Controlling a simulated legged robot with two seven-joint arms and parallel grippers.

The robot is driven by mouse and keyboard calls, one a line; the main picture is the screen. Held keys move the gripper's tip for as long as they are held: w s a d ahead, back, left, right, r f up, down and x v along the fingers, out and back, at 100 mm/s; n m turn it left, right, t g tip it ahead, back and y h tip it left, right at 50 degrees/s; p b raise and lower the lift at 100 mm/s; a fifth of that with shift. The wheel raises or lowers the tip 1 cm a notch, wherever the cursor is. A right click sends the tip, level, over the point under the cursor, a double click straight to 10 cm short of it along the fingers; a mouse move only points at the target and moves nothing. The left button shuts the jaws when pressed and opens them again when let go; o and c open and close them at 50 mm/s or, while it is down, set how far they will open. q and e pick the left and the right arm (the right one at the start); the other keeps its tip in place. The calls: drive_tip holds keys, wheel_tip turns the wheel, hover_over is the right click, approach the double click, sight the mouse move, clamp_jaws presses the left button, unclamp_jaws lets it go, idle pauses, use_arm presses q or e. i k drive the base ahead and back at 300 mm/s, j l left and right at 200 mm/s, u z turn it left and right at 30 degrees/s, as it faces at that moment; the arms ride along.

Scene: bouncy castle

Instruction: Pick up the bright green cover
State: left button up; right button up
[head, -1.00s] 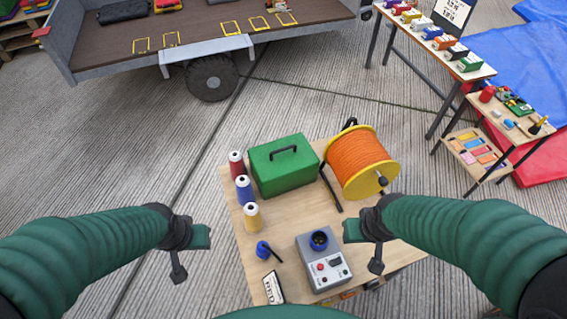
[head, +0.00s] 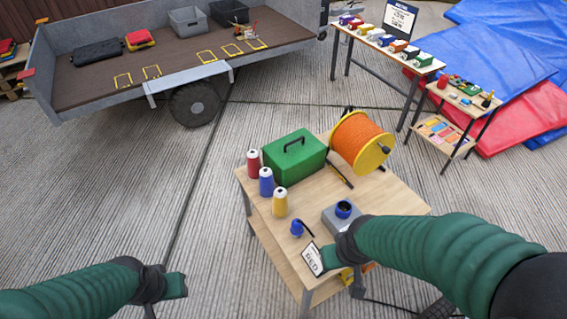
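The bright green cover (head: 292,160) is a boxy shape with a black handle on top. It sits upright at the back of the wooden table (head: 365,195), between the thread spools and an orange reel. My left gripper (head: 167,296) is low at the left, well short of the table, with fingers apart and nothing visible between them. Neither gripper touches the cover.
Red (head: 253,164), blue (head: 266,182) and yellow (head: 280,203) spools stand left of the cover. The orange reel (head: 357,141) is close on its right. A grey box (head: 338,214) and a blue plug (head: 297,229) lie nearer. A trailer (head: 150,80) stands behind.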

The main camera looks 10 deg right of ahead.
sight(292, 158)
drive_tip(key=i+j, duration=0.1)
drive_tip(key=j, duration=0.25)
drive_tip(key=i+j+z, duration=0.1)
drive_tip(key=j, duration=0.25)
drive_tip(key=i+j, duration=0.15)
drive_tip(key=j, duration=0.2)
drive_tip(key=i+j, duration=0.1)
drive_tip(key=j, duration=0.25)
drive_tip(key=i+z, duration=0.2)
drive_tip(key=i, duration=1.2)
